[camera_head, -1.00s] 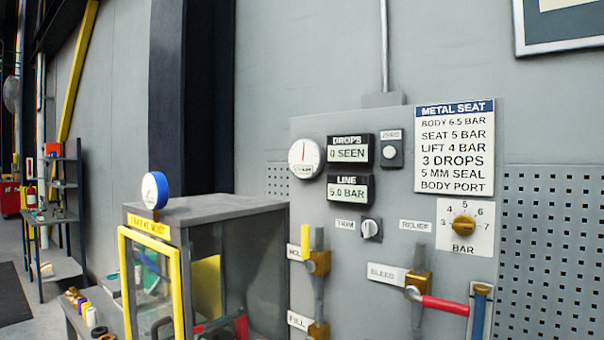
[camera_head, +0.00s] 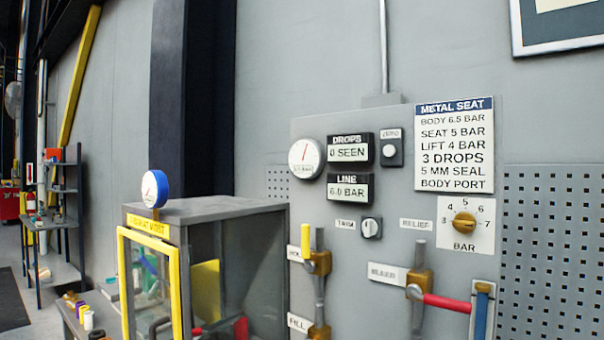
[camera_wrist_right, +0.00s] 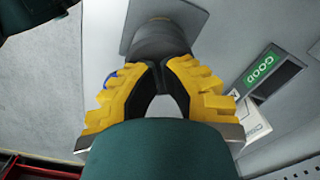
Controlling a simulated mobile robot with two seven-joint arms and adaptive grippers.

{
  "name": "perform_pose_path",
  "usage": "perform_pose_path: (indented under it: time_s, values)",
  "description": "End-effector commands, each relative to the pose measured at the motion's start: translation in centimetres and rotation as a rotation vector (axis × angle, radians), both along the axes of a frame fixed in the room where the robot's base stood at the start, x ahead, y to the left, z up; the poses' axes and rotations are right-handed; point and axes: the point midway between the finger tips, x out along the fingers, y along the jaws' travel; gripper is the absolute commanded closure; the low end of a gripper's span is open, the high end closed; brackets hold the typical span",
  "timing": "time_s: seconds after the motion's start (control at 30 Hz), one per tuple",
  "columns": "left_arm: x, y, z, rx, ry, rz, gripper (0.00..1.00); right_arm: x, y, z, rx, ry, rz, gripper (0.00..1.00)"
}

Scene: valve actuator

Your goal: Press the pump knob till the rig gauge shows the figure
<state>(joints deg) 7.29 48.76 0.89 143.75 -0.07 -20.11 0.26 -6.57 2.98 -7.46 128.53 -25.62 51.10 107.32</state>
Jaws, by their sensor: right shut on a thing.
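My right gripper (camera_wrist_right: 160,75), with yellow fingers and black pads, is shut on a dark grey round knob (camera_wrist_right: 160,40) in the right wrist view. The knob stands on a grey plate; its far side is hidden. In the head view, a white dial gauge (camera_head: 306,158) on the grey panel has its red needle tilted slightly right of upright. Below and right of it, the LINE display (camera_head: 350,189) reads 6.0 BAR. A blue-rimmed gauge (camera_head: 154,189) stands on the cabinet; its figure is too small to read. Neither gripper shows in the head view.
A sign (camera_head: 455,145) lists BODY 6.5 BAR, SEAT 5 BAR and LIFT 4 BAR. The DROPS display (camera_head: 348,148) reads 0 SEEN. A brass relief knob (camera_head: 464,223) and a red-handled bleed valve (camera_head: 445,302) are on the panel. A yellow-framed cabinet (camera_head: 225,206) stands left.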

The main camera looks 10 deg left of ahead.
Motion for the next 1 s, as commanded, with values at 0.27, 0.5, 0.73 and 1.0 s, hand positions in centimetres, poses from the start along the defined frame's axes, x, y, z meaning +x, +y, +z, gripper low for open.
perform_pose_path:
  time_s: [0.27, 0.5, 0.73, 1.0]
  values:
    - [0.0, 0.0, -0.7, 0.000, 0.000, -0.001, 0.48, -0.1, 0.0, -1.0, 0.000, 0.003, 0.000, 1.00]
    - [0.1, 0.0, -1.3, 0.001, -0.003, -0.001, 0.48, -0.1, 0.0, -1.6, 0.000, 0.003, 0.000, 1.00]
    - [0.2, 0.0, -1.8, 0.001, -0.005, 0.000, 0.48, -0.1, 0.0, -2.2, 0.000, 0.003, 0.000, 1.00]
    - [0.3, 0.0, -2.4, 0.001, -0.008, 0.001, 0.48, -0.1, 0.0, -3.0, 0.000, 0.003, 0.000, 1.00]
